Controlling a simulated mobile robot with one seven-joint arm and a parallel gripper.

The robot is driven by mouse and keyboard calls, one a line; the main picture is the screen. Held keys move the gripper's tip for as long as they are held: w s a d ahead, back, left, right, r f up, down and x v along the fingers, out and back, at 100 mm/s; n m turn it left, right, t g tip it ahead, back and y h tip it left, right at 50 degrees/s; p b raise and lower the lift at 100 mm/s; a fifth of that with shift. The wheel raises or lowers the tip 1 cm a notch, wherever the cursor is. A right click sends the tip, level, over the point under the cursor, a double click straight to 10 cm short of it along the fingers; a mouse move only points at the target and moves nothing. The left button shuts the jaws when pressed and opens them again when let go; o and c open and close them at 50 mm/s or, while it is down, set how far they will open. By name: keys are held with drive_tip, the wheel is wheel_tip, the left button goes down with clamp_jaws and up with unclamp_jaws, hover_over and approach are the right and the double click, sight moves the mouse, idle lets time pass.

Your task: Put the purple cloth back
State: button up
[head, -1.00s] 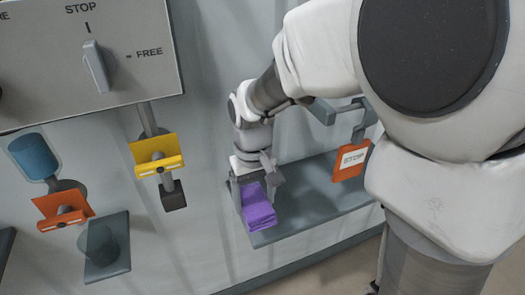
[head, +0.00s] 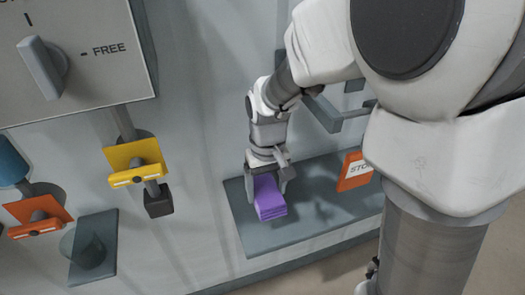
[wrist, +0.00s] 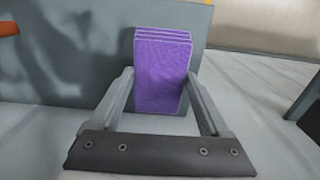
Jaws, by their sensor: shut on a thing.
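The purple cloth (head: 269,198) is a folded, layered block. My gripper (head: 267,178) is shut on it, over the left part of a grey shelf (head: 310,218) on the wall. In the wrist view the cloth (wrist: 162,72) stands out between the two fingers (wrist: 160,105). I cannot tell whether its underside touches the shelf.
An orange STOP sign (head: 354,171) is at the shelf's right, partly behind my arm. A grey bracket (head: 335,117) juts out above the shelf. To the left are a yellow tag on a hook (head: 135,165), an orange tag (head: 38,213) and a panel with a knob (head: 45,65).

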sight(267, 193)
wheel_tip(267, 193, down, 6)
drive_tip(key=shift+f+b, duration=0.2)
drive_tip(key=shift+b, duration=0.2)
drive_tip(key=o, duration=1)
drive_tip(key=shift+r, duration=0.1)
wheel_tip(267, 193, up, 12)
drive_tip(key=shift+p, duration=0.9)
drive_tip(key=shift+s, duration=0.1)
